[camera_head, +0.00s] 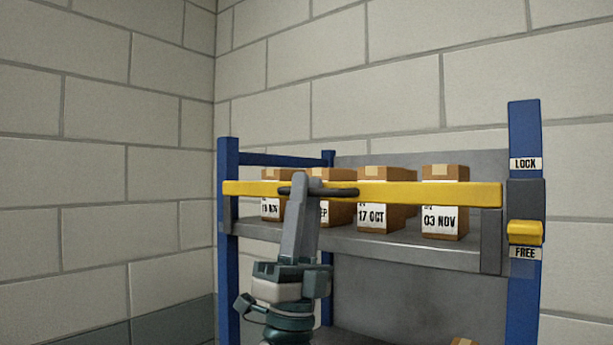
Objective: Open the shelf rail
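The yellow shelf rail (430,193) runs level across the front of the upper shelf, from the left post to just beside the right post. A dark bar handle (345,193) sits on its front, left of the rail's middle. On the right post, a yellow latch slider (525,233) sits low, just above the FREE label (525,253) and well below the LOCK label (525,164). My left gripper (306,184) reaches up from below, its fingers at the handle and overlapping it in view. I cannot tell whether they are closed around it. My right gripper is not in view.
Several dated cardboard boxes (445,210) stand on the grey upper shelf (420,250) behind the rail. Blue posts (228,260) frame the rack. Another box top (464,342) shows lower down. Block walls stand behind and left; the space left of the rack looks clear.

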